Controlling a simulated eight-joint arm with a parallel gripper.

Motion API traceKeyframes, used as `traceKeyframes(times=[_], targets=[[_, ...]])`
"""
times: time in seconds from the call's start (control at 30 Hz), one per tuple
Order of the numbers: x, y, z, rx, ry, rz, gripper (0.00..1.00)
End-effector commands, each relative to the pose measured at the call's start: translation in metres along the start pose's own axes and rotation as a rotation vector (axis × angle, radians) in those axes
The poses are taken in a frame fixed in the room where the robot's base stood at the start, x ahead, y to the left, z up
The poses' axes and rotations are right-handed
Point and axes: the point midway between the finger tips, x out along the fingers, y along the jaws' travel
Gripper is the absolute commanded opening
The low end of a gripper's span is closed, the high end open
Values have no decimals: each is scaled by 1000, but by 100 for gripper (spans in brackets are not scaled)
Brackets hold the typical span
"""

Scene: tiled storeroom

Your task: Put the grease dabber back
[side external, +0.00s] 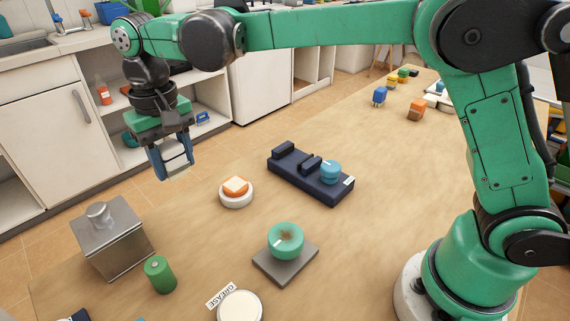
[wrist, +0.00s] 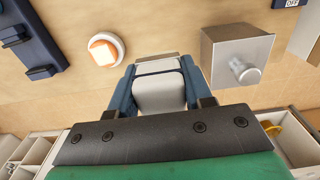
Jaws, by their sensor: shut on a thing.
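My gripper (side external: 174,172) hangs above the far left edge of the table, pointing down. Its blue fingers are shut on a pale grey-white block (wrist: 160,92), which also shows between the fingers in the side view (side external: 175,161). I cannot tell whether this block is the grease dabber. A round white-topped dish (side external: 240,306) with a GREASE sign (side external: 221,295) stands at the front edge of the side view. A dark blue rack (side external: 332,192) with raised blocks holds a light blue round piece (side external: 330,172) at its right end.
A white dish (side external: 237,201) with an orange-and-cream piece (side external: 236,186) stands left of the rack. A green round piece (side external: 286,240) sits on a grey plate (side external: 268,266). A metal box (side external: 115,246) and green cylinder (side external: 160,275) stand at left.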

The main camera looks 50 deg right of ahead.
Motion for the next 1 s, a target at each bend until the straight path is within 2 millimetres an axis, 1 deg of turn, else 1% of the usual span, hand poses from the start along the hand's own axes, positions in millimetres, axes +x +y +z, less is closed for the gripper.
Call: traceKeyframes(times=[0.03,0.2,0.33,0.4,0.53,0.73,0.83,1.0], targets=[[14,0,-1,0,0,0,0],[60,0,0,0,0,0,0],[88,0,0,0,0,0,0],[97,0,0,0,0,0,0],[108,0,0,0,0,0,0],[136,0,0,0,0,0,0],[141,0,0,-1,0,0,0],[141,0,0,-1,0,0,0]])
